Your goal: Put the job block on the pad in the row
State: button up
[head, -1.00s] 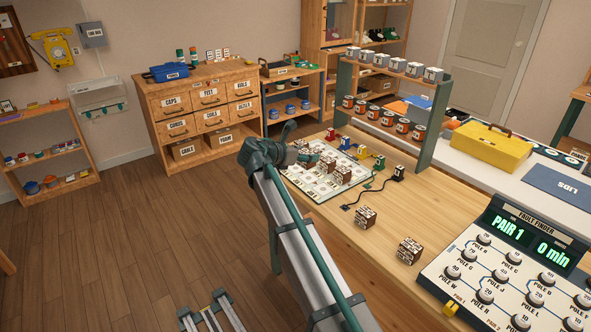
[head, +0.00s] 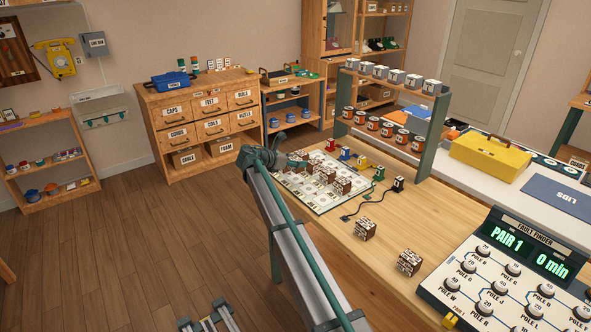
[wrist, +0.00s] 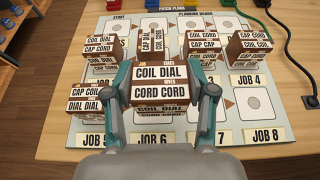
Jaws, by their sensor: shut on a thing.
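In the wrist view, my gripper (wrist: 161,88) is shut on a brown and white block (wrist: 162,75) marked COIL DIAL, GIVES, CORD CORD. It holds the block over the planning board (wrist: 120,135), near the JOB 6 label. Printing shows just under the held block; I cannot tell whether it belongs to another block. Similar blocks stand on the far row, and one block (wrist: 92,98) stands at JOB 5. The JOB 8 pad (wrist: 253,105) is bare. The JOB 7 pad is partly hidden by a finger. In the head view, the arm reaches over the board (head: 322,207).
Two loose blocks, one nearer the board (head: 365,229) and one farther along (head: 409,262), sit on the bench. A dark cord (wrist: 290,62) runs right of the board.

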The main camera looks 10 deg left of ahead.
aim_at(291, 170)
jog(key=shift+w+a+f, duration=0.15)
jog(key=shift+w+f, duration=0.25)
jog(key=shift+f, duration=0.1)
jog(key=shift+w+a+f, duration=0.15)
jog(key=shift+w+f, duration=0.25)
jog(key=shift+f, duration=0.1)
jog(key=shift+f+p, duration=0.45)
jog(key=shift+f, duration=1.2)
jog(key=o, duration=1.2)
jog(key=shift+f, duration=0.15)
jog(key=shift+a+r, duration=0.1)
jog(key=shift+r, duration=0.15)
jog(key=b+v, duration=0.1)
jog(key=v, duration=1)
jog(key=shift+s+a+r, duration=0.2)
jog(key=shift+s, duration=0.1)
